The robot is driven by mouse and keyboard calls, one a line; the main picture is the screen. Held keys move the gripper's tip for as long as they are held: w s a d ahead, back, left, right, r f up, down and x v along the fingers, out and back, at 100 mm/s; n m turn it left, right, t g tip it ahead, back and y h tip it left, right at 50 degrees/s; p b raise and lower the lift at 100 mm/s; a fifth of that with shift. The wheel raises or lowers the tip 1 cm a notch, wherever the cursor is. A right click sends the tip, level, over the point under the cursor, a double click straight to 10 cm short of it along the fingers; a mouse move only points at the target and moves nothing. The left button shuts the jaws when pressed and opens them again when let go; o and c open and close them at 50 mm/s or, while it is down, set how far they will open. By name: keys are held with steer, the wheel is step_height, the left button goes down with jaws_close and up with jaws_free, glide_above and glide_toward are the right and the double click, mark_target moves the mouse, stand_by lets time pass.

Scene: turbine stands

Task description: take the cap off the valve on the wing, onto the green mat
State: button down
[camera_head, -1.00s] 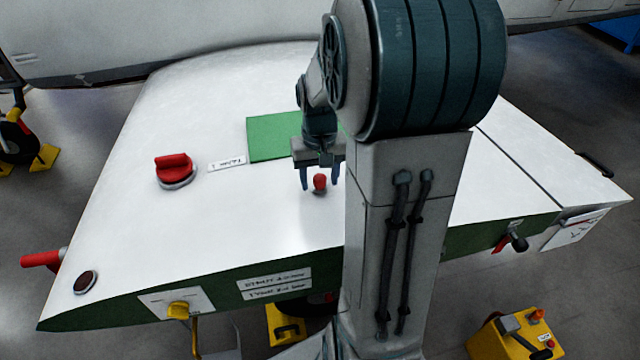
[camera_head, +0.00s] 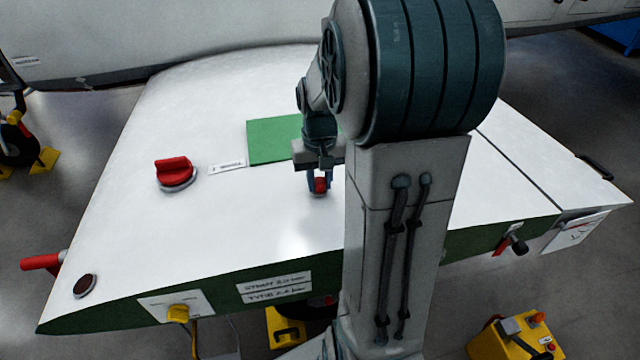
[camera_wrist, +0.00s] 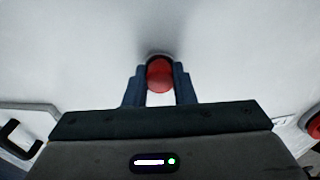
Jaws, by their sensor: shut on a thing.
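The small red cap (camera_head: 320,185) stands on the white upper surface of the wing (camera_head: 200,230), right of the middle. My gripper (camera_head: 319,184) points down over it with its blue fingers closed on the cap's two sides. The wrist view shows the red cap (camera_wrist: 160,75) between the two fingertips (camera_wrist: 160,82). A dark ring shows behind the cap there; the valve under it is mostly hidden. The green mat (camera_head: 272,141) lies flat on the wing behind my gripper and to its left, partly hidden by my arm.
A large red knob (camera_head: 174,171) stands on the wing at the left, with a white label (camera_head: 227,167) beside it. A red handle (camera_head: 42,262) sticks out at the wing's left end. The wing surface between knob and gripper is clear.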

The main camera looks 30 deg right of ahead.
mark_target(320, 180)
steer(key=shift+r, duration=0.2)
steer(key=shift+r+p, duration=0.3)
steer(key=shift+p, duration=0.05)
steer(key=shift+r, duration=0.15)
steer(key=shift+r+p, duration=0.8)
steer(key=shift+r, duration=0.1)
